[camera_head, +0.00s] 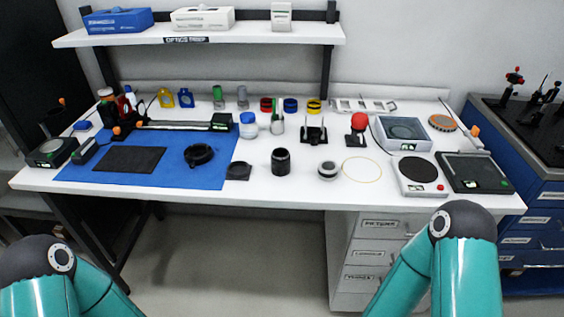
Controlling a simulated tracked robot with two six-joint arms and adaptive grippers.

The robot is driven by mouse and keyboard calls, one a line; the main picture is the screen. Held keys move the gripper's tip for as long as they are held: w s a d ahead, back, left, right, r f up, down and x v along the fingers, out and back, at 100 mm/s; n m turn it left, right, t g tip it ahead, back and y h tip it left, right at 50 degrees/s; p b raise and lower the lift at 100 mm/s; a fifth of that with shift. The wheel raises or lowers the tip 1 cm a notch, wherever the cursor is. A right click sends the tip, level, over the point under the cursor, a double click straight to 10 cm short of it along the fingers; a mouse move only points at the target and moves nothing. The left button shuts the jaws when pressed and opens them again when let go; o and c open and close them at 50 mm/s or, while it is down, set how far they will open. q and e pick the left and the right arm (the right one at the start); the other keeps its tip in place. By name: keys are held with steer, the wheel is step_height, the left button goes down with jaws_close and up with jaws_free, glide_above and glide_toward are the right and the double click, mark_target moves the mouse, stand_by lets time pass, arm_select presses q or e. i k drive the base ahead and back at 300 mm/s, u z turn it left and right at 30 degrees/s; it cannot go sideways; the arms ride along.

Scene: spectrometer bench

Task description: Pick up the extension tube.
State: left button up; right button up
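A short upright black cylinder (281,161), which looks like the extension tube, stands on the white bench (262,194) near the front middle. It stands free, just right of the blue mat. A shorter silver and black round piece (327,170) stands apart to its right. A black ring-shaped part (199,155) lies on the blue mat to its left. Only teal links of my two arms show at the lower left and lower right. Both grippers are out of view, and nothing of mine touches the tube.
A flat black piece (238,171) lies at the edge of the blue mat (195,180). A thin yellow ring outline (362,169) marks bare bench to the right. A black stand (314,133) is behind the tube. A round-plated device (418,172) sits at right. A shelf (255,34) hangs above.

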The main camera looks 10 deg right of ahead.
mark_target(330, 175)
steer(key=z, duration=0.25)
steer(key=i, duration=0.2)
steer(key=u, duration=2.75)
steer(key=k, duration=1.7)
steer(key=z, duration=1.25)
steer(key=i, duration=0.7)
steer(key=u, duration=0.05)
